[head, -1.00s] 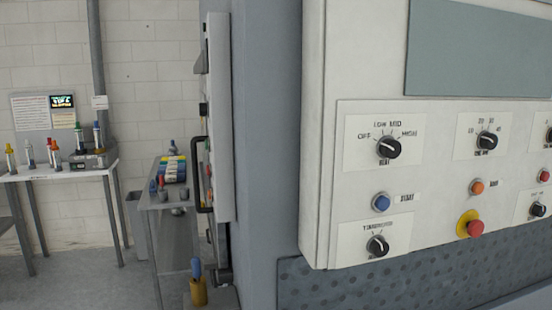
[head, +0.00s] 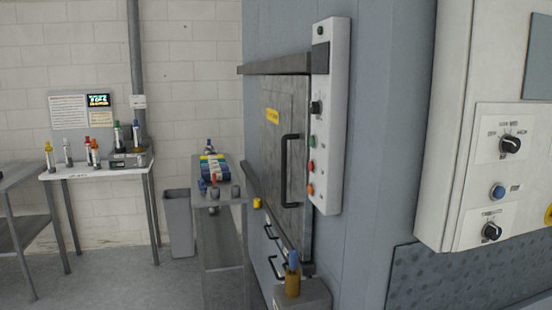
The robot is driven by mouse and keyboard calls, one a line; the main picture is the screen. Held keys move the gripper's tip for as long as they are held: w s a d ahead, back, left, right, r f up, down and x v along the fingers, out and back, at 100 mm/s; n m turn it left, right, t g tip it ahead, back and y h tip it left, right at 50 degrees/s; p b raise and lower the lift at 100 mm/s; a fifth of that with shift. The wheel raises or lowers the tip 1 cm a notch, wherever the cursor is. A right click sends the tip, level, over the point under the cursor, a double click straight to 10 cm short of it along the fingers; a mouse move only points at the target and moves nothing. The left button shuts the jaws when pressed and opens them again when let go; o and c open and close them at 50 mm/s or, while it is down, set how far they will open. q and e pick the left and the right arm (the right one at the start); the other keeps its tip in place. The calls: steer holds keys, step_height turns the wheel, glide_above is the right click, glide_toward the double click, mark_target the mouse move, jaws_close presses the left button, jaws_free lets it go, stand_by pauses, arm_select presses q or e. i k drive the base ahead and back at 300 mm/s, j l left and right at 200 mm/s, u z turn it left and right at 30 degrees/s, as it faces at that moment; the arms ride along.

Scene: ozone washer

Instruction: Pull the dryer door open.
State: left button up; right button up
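The dryer door (head: 274,135) is a grey metal panel with a yellow label, set in the side of a large blue-grey machine. It looks shut and is seen at a steep angle. Its black bar handle (head: 284,172) stands upright on the door, beside a white control strip (head: 330,120) with a black knob and green, red and orange buttons. Neither of my grippers shows in the head view, and nothing touches the handle.
A white control box (head: 455,140) with knobs juts out at the right. A narrow grey table (head: 222,192) with bottles stands left of the door. A bin (head: 179,222) and white table (head: 95,171) are farther back. Bare floor (head: 120,285) lies at front left.

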mark_target(285, 115)
steer(key=j+z, duration=0.15)
steer(key=z, duration=0.25)
steer(key=i+j+z, duration=0.1)
steer(key=z, duration=0.25)
steer(key=j+z, duration=0.55)
steer(key=j, duration=0.45)
steer(key=j+z, duration=0.15)
steer(key=j, duration=0.4)
steer(key=k+j+z, duration=0.15)
steer(key=j, duration=0.4)
steer(key=k+j+z, duration=0.2)
steer(key=j, duration=0.4)
steer(key=i, duration=0.1)
